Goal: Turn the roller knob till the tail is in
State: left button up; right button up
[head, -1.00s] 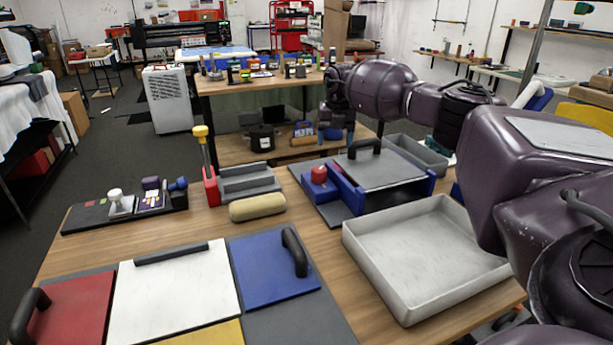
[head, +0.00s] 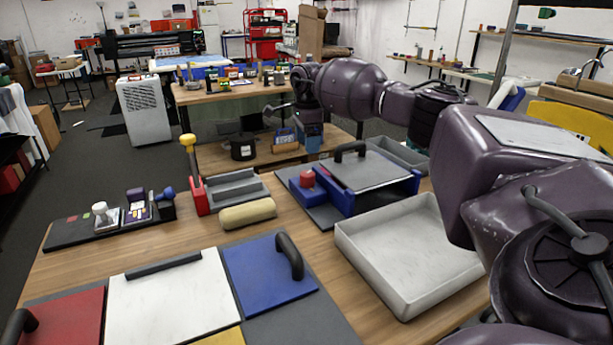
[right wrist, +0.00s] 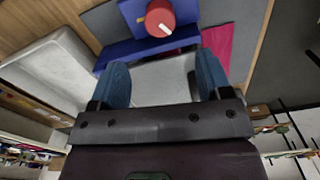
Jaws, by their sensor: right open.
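The roller knob (head: 307,178) is a red cap on the blue roller unit (head: 338,198), which has a grey top plate (head: 372,170). In the right wrist view the knob (right wrist: 160,18) carries a white line and sits beyond the fingertips, near the top edge. A magenta strip (right wrist: 218,45) lies beside the blue unit there; I cannot tell if it is the tail. My right gripper (head: 311,145) is above and behind the knob, apart from it. Its two blue fingers (right wrist: 163,72) are open, with nothing held between them. My left gripper is not in view.
A grey tray (head: 410,300) stands at the right. A yellow-handled red tool (head: 190,160) stands beside a grey holder (head: 235,188) and a beige roll (head: 248,214). Red, white and blue panels (head: 268,270) lie in front. Bare wood shows between them and the unit.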

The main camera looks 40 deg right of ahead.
aim_at(307, 173)
jog(key=shift+f+n, duration=0.35)
jog(key=shift+n, duration=0.15)
notch_tip(307, 173, down, 10)
jog(key=shift+f, duration=0.1)
jog(key=c, duration=0.9)
